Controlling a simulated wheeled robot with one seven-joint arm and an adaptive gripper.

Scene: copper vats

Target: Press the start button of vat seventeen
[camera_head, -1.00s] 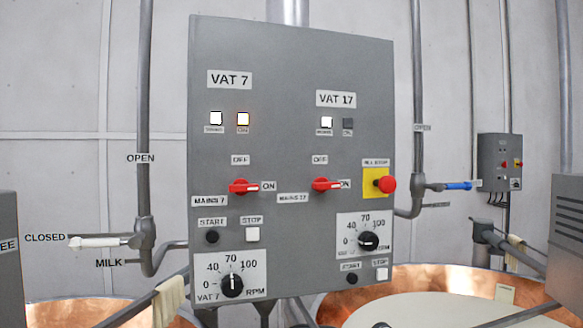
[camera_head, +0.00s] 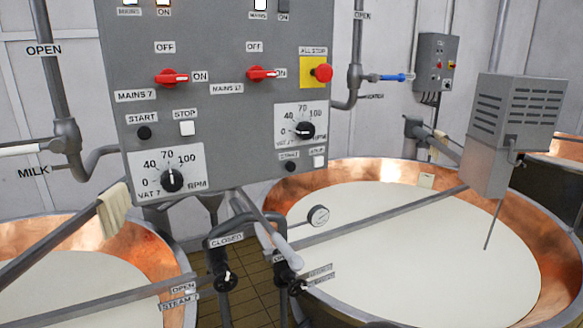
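The grey control panel (camera_head: 225,100) fills the upper left and middle. Vat seventeen's start button (camera_head: 290,167) is a small black round button low on the panel's right side, under a START label. A white square stop button (camera_head: 319,162) sits to its right. Above them is the vat 17 speed dial (camera_head: 305,130), its pointer toward the low end. The red Mains 17 switch (camera_head: 262,74) is turned toward ON. The left vat 17 lamp (camera_head: 260,4) is lit and the right one (camera_head: 283,5) is dark. My gripper does not show.
Vat 7's black start button (camera_head: 144,133) and dial (camera_head: 172,180) are on the panel's left. A red all-stop button (camera_head: 323,72) is at upper right. A copper vat of milk (camera_head: 400,235) stands right.

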